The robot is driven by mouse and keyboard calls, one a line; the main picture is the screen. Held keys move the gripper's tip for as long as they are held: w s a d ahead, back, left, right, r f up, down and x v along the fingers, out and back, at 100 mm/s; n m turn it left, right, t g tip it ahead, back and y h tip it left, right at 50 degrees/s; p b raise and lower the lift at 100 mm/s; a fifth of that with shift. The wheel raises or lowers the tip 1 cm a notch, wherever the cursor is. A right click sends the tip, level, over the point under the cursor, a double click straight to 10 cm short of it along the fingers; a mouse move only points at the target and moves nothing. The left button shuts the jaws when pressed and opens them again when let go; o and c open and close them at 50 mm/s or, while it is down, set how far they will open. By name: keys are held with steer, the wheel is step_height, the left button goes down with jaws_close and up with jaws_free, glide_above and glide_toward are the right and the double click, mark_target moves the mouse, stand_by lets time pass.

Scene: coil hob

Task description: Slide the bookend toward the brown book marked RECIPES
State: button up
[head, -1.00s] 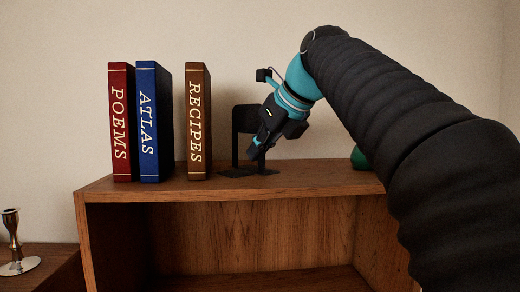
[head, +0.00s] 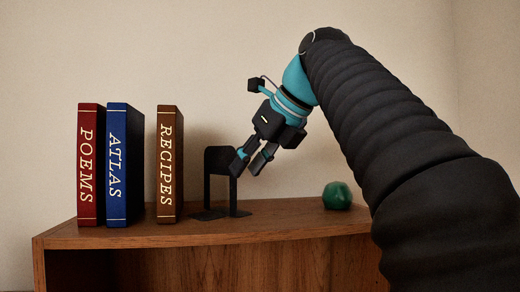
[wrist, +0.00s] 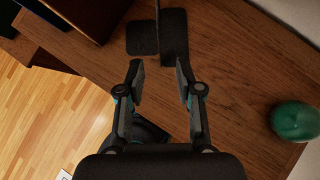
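The black bookend (head: 219,160) stands upright on the wooden shelf top, to the right of the brown RECIPES book (head: 166,165), with a gap between them. In the wrist view the bookend (wrist: 174,40) lies ahead of the fingertips. My gripper (head: 251,166) is tilted down at the bookend's right side, above the shelf top. One finger overlaps the bookend's edge in the head view; I cannot tell whether it touches. In the wrist view my gripper (wrist: 160,68) has its fingers apart with nothing held between them.
The blue ATLAS book (head: 117,165) and red POEMS book (head: 88,165) stand left of RECIPES. A green faceted object (head: 337,195) sits on the shelf top (head: 290,222) to the right; it also shows in the wrist view (wrist: 294,121). Shelf between it and the bookend is clear.

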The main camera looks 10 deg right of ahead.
steer(key=v, duration=0.4)
steer(key=shift+s+r, duration=0.1)
stand_by(0.5)
